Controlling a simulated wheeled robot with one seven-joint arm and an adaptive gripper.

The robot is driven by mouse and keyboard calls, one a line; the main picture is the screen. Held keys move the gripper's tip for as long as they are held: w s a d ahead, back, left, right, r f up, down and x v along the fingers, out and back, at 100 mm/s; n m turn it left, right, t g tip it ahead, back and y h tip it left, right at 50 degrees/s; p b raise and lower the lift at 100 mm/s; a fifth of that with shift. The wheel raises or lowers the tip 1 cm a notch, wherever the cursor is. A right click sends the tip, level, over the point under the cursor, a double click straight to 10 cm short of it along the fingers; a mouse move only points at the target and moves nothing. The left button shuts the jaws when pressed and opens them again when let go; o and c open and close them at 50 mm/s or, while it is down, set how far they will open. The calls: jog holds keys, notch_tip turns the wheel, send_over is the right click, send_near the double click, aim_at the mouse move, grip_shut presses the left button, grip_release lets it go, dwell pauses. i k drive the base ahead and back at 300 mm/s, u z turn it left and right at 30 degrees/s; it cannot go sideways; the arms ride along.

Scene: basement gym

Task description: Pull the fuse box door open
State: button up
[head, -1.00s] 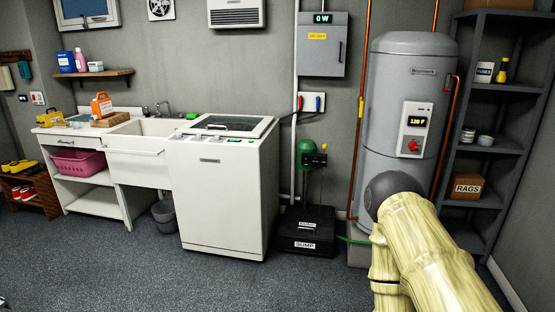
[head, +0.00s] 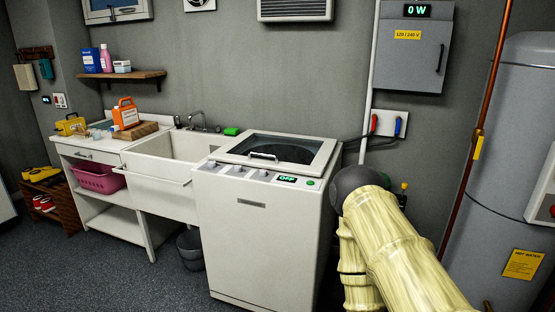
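The fuse box (head: 415,48) is a grey metal cabinet on the back wall, at the upper right of the head view. Its door is closed. A dark vertical handle (head: 440,58) sits near the door's right edge, a yellow voltage label at its upper left, and a green "0 W" display above. My arm, pale yellow and bamboo-like with a dark round joint, rises from the lower right and ends below the fuse box in the picture. My gripper is not visible in the head view.
A white washing machine (head: 262,222) stands left of my arm, with a sink (head: 165,160) beyond it. A copper pipe (head: 478,150) and a grey water heater (head: 510,130) stand on the right. Red and blue valve levers are below the fuse box. Floor is clear at lower left.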

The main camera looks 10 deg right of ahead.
aim_at(412, 54)
jog(key=z, duration=0.35)
jog(key=i, duration=1.7)
jog(key=z, duration=0.55)
